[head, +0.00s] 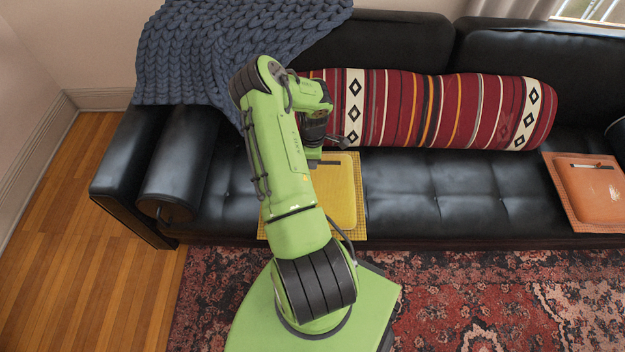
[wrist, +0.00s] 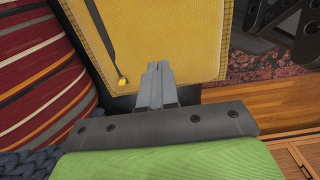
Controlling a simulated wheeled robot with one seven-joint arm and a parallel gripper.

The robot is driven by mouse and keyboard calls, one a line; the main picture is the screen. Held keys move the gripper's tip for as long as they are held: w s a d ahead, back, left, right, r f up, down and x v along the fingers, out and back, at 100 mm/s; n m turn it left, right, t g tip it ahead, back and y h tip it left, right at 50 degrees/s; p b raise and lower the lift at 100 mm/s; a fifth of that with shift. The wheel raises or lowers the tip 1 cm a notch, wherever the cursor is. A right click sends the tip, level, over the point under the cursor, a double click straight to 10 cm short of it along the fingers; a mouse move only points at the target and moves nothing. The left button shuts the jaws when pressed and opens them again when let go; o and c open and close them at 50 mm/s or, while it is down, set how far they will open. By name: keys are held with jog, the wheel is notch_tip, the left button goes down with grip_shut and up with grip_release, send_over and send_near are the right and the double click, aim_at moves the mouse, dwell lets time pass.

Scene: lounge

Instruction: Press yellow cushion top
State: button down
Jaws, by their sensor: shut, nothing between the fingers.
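The yellow cushion (head: 338,197) lies flat on the seat of the black sofa, partly hidden behind my green arm in the head view. In the wrist view its yellow top (wrist: 175,40) fills the upper middle, with a dark strip ending in a small yellow tab (wrist: 123,83). My gripper (wrist: 159,68) is shut and empty, its fingertips together and overlapping the cushion's near edge in the wrist view. In the head view the gripper is mostly hidden by my arm, close to the cushion's back edge. I cannot tell whether it touches the cushion.
A striped red bolster (head: 430,110) lies along the sofa back, beside the gripper. A blue knitted throw (head: 215,55) covers the sofa's left corner. An orange cushion (head: 590,190) lies at the right. The black seat (head: 450,190) between the cushions is clear.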

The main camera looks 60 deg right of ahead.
notch_tip(320, 180, down, 14)
jog(key=b, duration=0.4)
jog(key=shift+r, duration=0.1)
notch_tip(320, 180, down, 4)
jog(key=b, duration=0.3)
jog(key=shift+a+r, duration=0.1)
